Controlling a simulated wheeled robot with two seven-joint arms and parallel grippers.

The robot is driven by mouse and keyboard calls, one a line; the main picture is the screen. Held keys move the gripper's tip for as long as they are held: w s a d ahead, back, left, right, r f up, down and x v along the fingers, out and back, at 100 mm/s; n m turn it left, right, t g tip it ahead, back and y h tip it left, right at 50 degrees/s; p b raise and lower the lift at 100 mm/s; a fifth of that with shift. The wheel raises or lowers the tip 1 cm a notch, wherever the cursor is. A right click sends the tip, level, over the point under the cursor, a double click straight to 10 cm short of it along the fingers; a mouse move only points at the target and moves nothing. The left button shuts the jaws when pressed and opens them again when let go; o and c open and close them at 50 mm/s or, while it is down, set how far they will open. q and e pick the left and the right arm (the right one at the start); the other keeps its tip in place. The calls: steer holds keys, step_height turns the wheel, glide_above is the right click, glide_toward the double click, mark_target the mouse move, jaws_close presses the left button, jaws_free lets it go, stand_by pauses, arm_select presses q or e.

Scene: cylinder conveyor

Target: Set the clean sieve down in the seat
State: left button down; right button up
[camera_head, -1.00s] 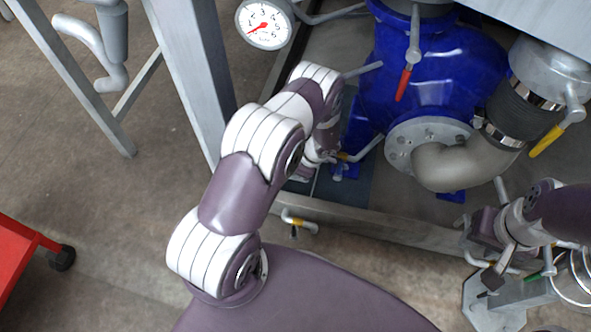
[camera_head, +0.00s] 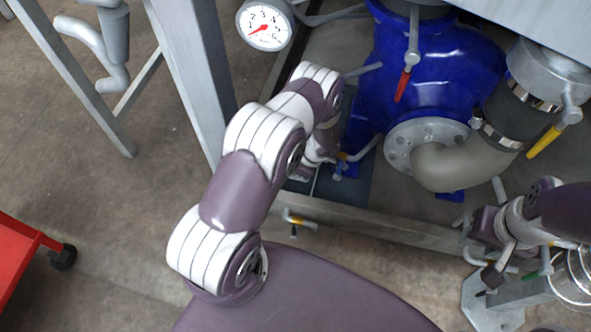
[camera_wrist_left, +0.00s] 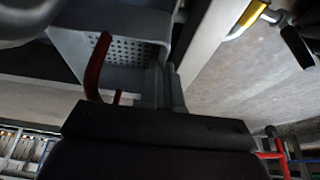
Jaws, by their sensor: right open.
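A shiny round metal-rimmed vessel (camera_head: 575,280) is cut off by the right edge of the head view; I cannot tell whether it is the sieve. My right gripper (camera_head: 512,265) is open just left of it, above a grey metal bracket. My left arm reaches under the blue housing (camera_head: 440,60), and the left gripper's fingers are hidden there. The left wrist view shows the dark gripper body at the bottom and a perforated grey metal part (camera_wrist_left: 135,50) beyond, beside a curved red handle (camera_wrist_left: 97,65). I cannot pick out the seat.
A grey elbow pipe (camera_head: 455,165) joins the blue housing. Red (camera_head: 403,85) and yellow (camera_head: 544,142) valve handles stick out near it. A grey frame leg (camera_head: 190,75) and a pressure gauge (camera_head: 265,25) stand close to my left arm. A red cart (camera_head: 20,255) is at far left.

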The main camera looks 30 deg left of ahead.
arm_select(q)
steer(key=shift+f+b, duration=2.1)
steer(key=shift+f, duration=0.75)
steer(key=shift+f+b, duration=1.3)
steer(key=shift+f, duration=0.45)
steer(key=c, duration=1.3)
jaws_free()
